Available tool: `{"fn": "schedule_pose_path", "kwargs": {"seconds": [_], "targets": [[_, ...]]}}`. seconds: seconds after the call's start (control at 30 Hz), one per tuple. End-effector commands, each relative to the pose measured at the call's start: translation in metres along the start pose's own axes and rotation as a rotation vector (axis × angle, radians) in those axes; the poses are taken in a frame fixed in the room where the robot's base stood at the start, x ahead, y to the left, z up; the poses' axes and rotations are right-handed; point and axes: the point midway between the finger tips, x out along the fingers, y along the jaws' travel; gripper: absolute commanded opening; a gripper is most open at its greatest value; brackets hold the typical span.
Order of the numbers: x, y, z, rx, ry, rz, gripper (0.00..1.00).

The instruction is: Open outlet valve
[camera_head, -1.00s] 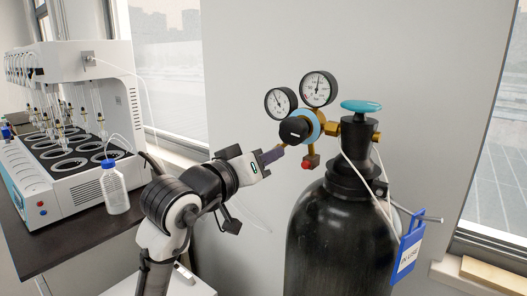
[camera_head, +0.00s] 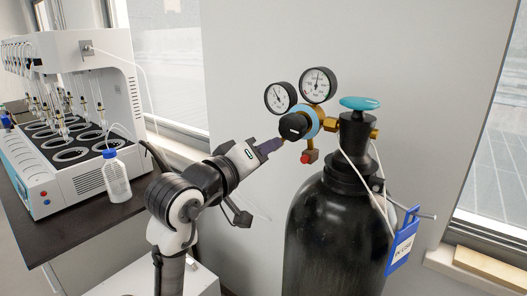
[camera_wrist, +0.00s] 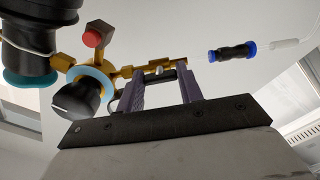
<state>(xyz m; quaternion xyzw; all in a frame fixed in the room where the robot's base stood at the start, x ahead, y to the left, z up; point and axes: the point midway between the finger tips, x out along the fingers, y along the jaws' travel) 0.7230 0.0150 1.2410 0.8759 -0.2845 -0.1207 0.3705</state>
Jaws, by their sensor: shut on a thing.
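The black gas cylinder (camera_head: 335,235) stands upright, with a teal handwheel (camera_head: 358,103) on top. Its brass regulator carries two gauges (camera_head: 317,85) and a black knob (camera_head: 294,127) with a light blue ring. The knob also shows in the wrist view (camera_wrist: 76,101). A brass outlet line (camera_wrist: 172,65) runs right from the regulator in the wrist view. My gripper (camera_head: 278,143) reaches the outlet beside the knob. In the wrist view its purple fingers (camera_wrist: 160,84) are shut on the small outlet valve (camera_wrist: 160,71), mostly hidden between them. The handle's exact angle is unclear.
A red-capped fitting (camera_head: 307,157) hangs below the regulator, close to my gripper. A blue tag (camera_head: 403,243) hangs on the cylinder's right. A blue-and-black connector (camera_wrist: 232,52) is beyond the fingers. The distiller (camera_head: 75,120) and a blue-capped bottle (camera_head: 116,177) stand at left.

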Motion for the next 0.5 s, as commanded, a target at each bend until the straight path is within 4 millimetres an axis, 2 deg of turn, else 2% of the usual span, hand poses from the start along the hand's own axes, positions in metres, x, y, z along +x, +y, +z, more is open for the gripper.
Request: {"fn": "schedule_pose_path", "kwargs": {"seconds": [0.07, 0.1, 0.27, 0.5], "targets": [[-0.0002, -0.0005, -0.0004, -0.002, 0.001, -0.001, 0.14], [-0.0002, -0.0005, -0.0004, -0.002, 0.001, -0.001, 0.38], [-0.0002, -0.0003, -0.0003, -0.001, 0.001, 0.000, 0.58], [-0.0002, -0.0001, -0.0002, 0.000, 0.000, 0.000, 0.58]]}}
